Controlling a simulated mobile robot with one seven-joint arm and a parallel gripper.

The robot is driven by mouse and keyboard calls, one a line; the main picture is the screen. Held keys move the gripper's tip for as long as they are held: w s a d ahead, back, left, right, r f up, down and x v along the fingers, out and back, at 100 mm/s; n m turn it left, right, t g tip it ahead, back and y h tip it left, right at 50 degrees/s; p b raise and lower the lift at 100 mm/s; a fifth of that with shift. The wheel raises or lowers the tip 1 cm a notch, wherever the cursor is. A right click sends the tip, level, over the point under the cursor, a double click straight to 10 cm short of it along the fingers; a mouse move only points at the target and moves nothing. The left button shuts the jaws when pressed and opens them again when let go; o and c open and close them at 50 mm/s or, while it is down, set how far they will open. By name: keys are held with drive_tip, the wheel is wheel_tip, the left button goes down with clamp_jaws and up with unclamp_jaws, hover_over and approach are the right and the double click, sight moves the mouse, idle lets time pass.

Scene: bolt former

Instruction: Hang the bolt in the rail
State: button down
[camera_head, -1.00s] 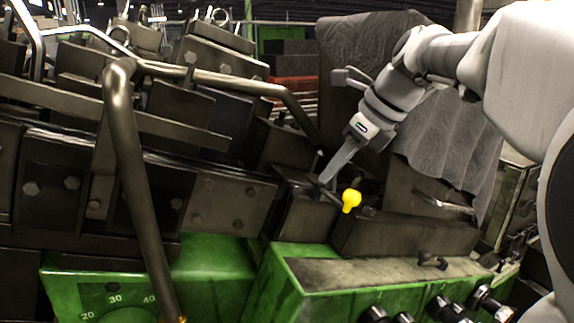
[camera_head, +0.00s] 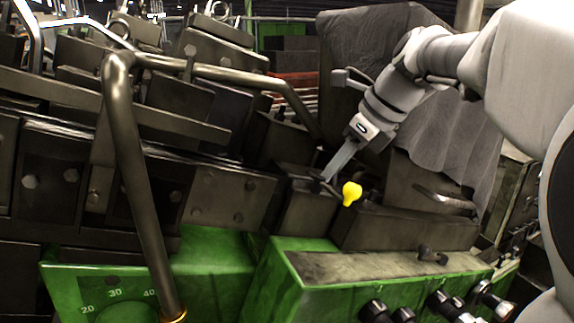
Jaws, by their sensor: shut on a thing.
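My gripper (camera_head: 327,178) reaches down from the upper right, with its long grey fingers shut. A small dark piece at the fingertips looks like the bolt, but it is too small and dark to make out its head and shank. The fingertips are over a dark metal block (camera_head: 305,211) in the middle of the machine. A yellow knob-shaped piece (camera_head: 351,192) is just right of and below the fingertips, apart from them. I cannot clearly tell the rail from the dark blocks here, nor whether the bolt touches it.
A bent metal pipe (camera_head: 140,180) stands in front at the left. Dark bolted plates (camera_head: 225,200) fill the left side. A dark bolt-like piece (camera_head: 430,255) lies on the green housing's top at the lower right, above several black knobs. A grey sheet (camera_head: 450,155) hangs behind my arm.

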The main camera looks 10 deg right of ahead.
drive_tip(key=shift+f, duration=0.15)
drive_tip(key=c, duration=0.7)
unclamp_jaws()
drive_tip(key=shift+o, duration=0.4)
drive_tip(key=shift+f, duration=0.15)
